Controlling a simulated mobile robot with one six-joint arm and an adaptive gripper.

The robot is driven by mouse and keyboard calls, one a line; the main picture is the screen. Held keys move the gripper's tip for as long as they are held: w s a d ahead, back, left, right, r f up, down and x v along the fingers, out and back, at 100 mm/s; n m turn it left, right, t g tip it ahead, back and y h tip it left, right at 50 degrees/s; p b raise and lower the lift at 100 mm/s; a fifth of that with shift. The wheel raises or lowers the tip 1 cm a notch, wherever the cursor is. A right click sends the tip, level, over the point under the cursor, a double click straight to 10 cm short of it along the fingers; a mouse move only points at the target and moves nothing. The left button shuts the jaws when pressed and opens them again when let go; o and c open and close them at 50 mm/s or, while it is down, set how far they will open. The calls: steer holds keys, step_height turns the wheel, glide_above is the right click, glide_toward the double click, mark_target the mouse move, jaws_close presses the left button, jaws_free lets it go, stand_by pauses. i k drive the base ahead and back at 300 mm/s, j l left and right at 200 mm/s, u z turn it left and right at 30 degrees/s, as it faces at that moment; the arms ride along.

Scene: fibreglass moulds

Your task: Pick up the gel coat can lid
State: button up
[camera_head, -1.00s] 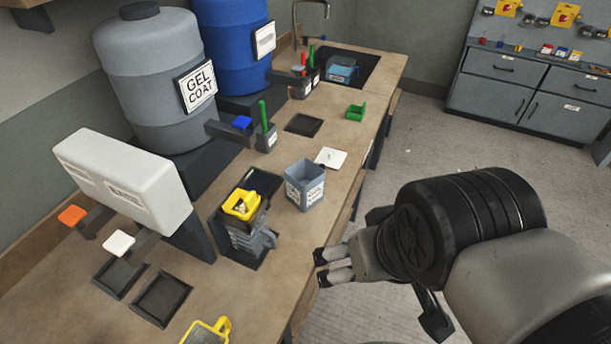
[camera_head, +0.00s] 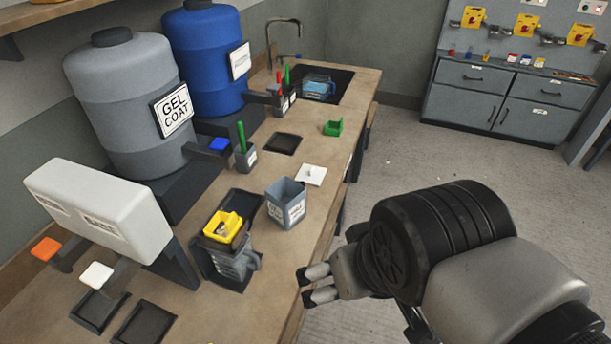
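The gel coat can lid looks to be the flat white square plate (camera_head: 311,175) with a small knob, lying on the bench. It lies just behind and right of an open grey can (camera_head: 287,203) with white labels. My gripper (camera_head: 306,286) is at the bench's front edge, nearer to me than the can and apart from it and the lid. Its two fingers are spread with a gap between them, and nothing shows in them.
A green box (camera_head: 333,127) and a cup with a green-handled tool (camera_head: 245,157) stand behind the lid. The grey gel coat drum (camera_head: 128,105) is at the back left.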

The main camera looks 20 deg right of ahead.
mark_target(308, 173)
steer(key=i+l, duration=1.2)
steer(key=i+j+u, duration=0.05)
